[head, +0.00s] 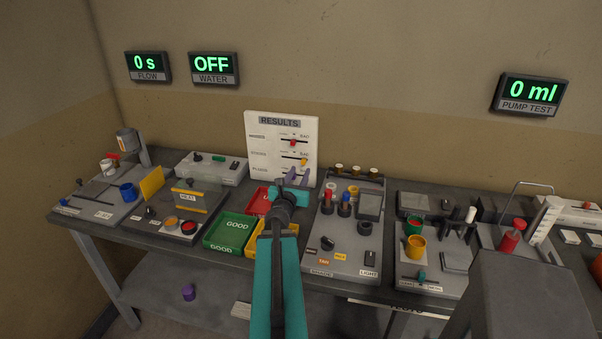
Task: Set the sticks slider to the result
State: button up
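The white RESULTS board (258,150) stands upright at the back of the table. Its upper slider has a red knob (293,142) near mid-track. The middle slider, whose small label I read as sticks, has a yellow knob (303,162) toward the right, the side marked BAD. My gripper (297,176) is in front of the board's lower right, just below the yellow knob. Whether a finger touches the board or knob I cannot tell.
A panel with knobs (342,240) is close right of my arm. Wall displays read 0 s (147,63), OFF (212,65) and 0 ml (531,90).

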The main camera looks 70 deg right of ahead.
jog(key=shift+s+a+r+p, duration=0.15)
jog(key=shift+a+p, duration=0.6)
jog(key=shift+p, duration=0.25)
jog(key=p, duration=0.2)
jog(key=a+p, duration=0.1)
jog(key=p, duration=0.1)
jog(key=shift+s+p, duration=0.2)
jog(key=shift+p, duration=0.15)
jog(key=a+p, duration=0.1)
jog(key=p, duration=0.3)
jog(key=shift+a+p, duration=0.2)
jog(key=shift+p, duration=0.2)
jog(key=shift+s+a+p, duration=0.2)
jog(key=shift+a+p, duration=1.2)
jog(key=shift+p, duration=0.05)
